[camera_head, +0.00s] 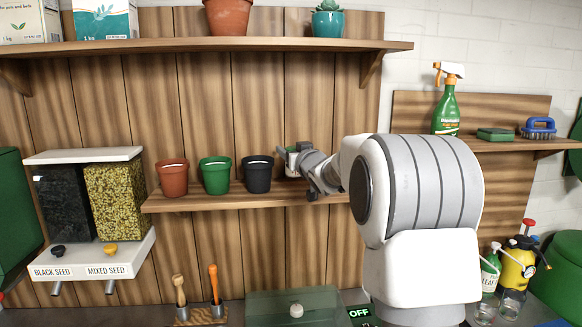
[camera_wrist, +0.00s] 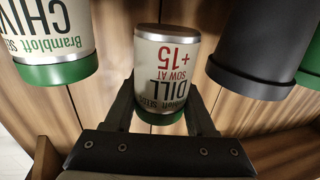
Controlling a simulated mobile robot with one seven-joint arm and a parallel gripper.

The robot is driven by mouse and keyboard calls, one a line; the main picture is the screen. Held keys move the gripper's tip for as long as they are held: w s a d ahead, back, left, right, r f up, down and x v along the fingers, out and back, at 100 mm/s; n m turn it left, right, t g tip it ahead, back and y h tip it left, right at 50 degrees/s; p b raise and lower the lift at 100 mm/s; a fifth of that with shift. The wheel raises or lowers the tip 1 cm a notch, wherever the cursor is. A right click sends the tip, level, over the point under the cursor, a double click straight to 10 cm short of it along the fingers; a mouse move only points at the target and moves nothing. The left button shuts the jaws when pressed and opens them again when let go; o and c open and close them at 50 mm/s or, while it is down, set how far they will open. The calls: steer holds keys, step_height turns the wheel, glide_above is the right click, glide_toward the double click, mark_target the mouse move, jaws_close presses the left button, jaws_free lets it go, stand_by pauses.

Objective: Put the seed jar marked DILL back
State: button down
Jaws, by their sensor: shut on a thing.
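The DILL seed jar (camera_wrist: 166,70) has a cream label with red and black print and a green end. In the wrist view it appears upside down. My gripper (camera_wrist: 162,108) is shut on it, one finger on each side near the green end. In the head view my gripper (camera_head: 300,165) is at the right part of the middle shelf (camera_head: 225,200), just right of the dark pot (camera_head: 257,174). My arm hides much there. I cannot tell whether the jar touches the shelf.
Another seed jar (camera_wrist: 45,40), label starting "CHI", stands left of the DILL jar in the wrist view; the dark pot (camera_wrist: 256,50) is on its right. Green (camera_head: 215,175) and terracotta (camera_head: 172,178) pots share the shelf. An upper shelf (camera_head: 200,46) overhangs.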

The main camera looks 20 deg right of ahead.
steer(key=shift+f, duration=1.9)
steer(key=shift+f, duration=0.1)
steer(key=shift+f+b, duration=0.15)
steer(key=shift+b, duration=0.2)
steer(key=c, duration=0.5)
jaws_free()
steer(key=shift+r+p, duration=0.35)
steer(key=shift+p, duration=0.05)
steer(key=s+b, duration=0.2)
steer(key=s, duration=1)
steer(key=shift+f, duration=0.1)
